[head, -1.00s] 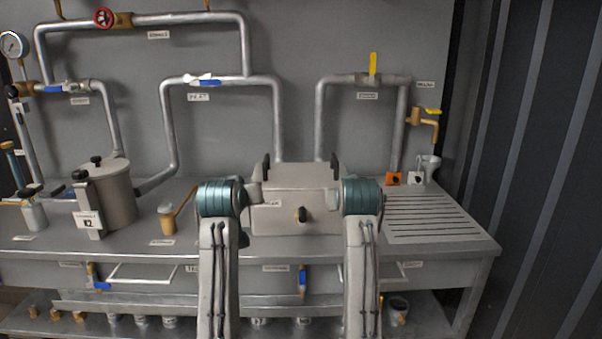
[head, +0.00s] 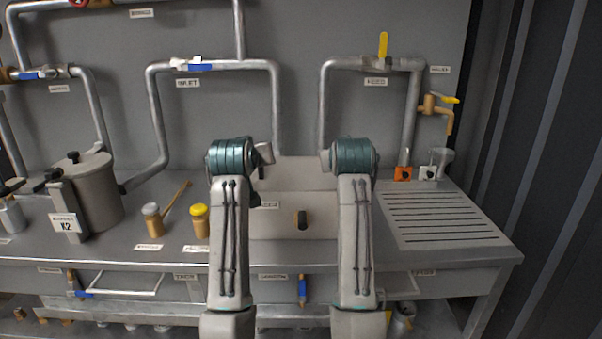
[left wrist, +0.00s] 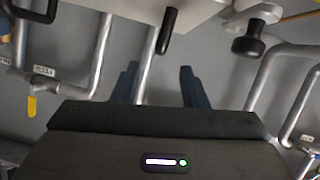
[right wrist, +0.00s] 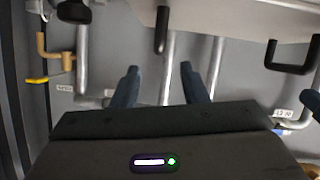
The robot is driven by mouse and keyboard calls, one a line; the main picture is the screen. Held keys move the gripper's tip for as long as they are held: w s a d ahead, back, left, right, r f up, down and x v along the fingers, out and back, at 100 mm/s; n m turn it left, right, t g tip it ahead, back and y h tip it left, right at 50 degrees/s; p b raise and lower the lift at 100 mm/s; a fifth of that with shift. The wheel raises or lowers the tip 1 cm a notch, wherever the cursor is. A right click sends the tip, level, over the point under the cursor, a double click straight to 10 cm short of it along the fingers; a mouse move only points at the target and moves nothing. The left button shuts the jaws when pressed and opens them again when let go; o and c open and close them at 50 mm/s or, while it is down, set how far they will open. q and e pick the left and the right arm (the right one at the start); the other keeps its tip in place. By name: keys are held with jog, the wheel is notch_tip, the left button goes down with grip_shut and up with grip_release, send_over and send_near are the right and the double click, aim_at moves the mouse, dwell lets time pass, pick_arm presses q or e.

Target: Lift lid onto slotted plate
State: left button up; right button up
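A grey metal box with its lid (head: 302,172) stands in the middle of the bench, with a black knob on its front. In the left wrist view a black upright handle (left wrist: 166,30) is just past my left gripper (left wrist: 158,84), which is open and empty. In the right wrist view a handle (right wrist: 161,30) is just past my right gripper (right wrist: 158,86), also open and empty. The slotted plate (head: 392,231) lies bare on the bench to the right of the box.
A grey pot (head: 98,200) stands at the left. Pipes with valves (head: 384,48) run along the wall behind. An orange block (head: 403,173) and a funnel (head: 441,160) sit behind the plate.

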pick_arm(q)
jog(key=x, duration=1)
jog(key=shift+w+f, duration=0.2)
pick_arm(e)
jog(key=x, duration=1)
jog(key=shift+w+f, duration=0.2)
pick_arm(q)
grip_shut()
pick_arm(e)
grip_shut()
pick_arm(q)
jog(key=shift+w+r, duration=0.1)
jog(key=shift+r, duration=0.15)
pick_arm(e)
jog(key=shift+r, duration=0.25)
